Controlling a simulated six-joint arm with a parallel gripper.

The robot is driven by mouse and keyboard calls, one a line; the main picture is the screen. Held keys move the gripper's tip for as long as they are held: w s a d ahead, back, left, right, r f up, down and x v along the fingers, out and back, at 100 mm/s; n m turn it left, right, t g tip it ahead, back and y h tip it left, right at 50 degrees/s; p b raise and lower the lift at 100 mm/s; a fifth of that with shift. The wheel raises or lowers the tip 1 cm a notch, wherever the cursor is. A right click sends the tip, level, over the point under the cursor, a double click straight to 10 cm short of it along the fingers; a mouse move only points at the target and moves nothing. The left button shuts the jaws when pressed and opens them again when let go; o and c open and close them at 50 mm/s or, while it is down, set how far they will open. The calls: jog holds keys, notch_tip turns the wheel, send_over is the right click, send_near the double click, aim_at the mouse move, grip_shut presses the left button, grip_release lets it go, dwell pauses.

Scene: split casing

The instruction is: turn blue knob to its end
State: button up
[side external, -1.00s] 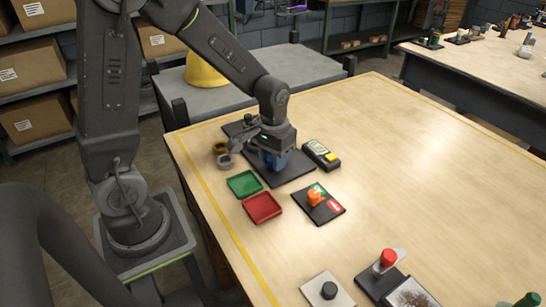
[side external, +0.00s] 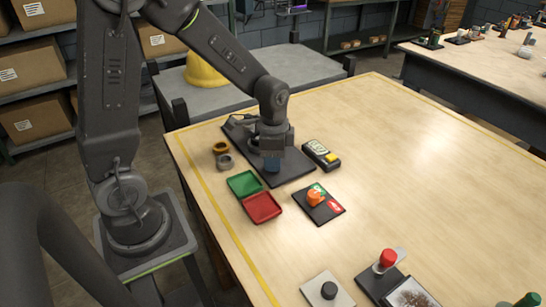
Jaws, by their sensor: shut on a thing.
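The blue knob (side external: 271,164) sits on the dark base plate (side external: 294,172) near the table's left side. My gripper (side external: 272,154) points down right over it and is shut on it. The fingers and the wrist hide most of the knob, so only a small blue part shows below them. Any end mark or pointer on the knob cannot be seen.
A green tray (side external: 244,183) and a red tray (side external: 262,207) lie in front of the plate. The table's middle is clear.

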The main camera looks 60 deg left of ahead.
jog(key=shift+m, duration=0.6)
jog(key=o, duration=0.9)
notch_tip(320, 180, up, 14)
jog(key=shift+f, duration=0.1)
dwell(0.4)
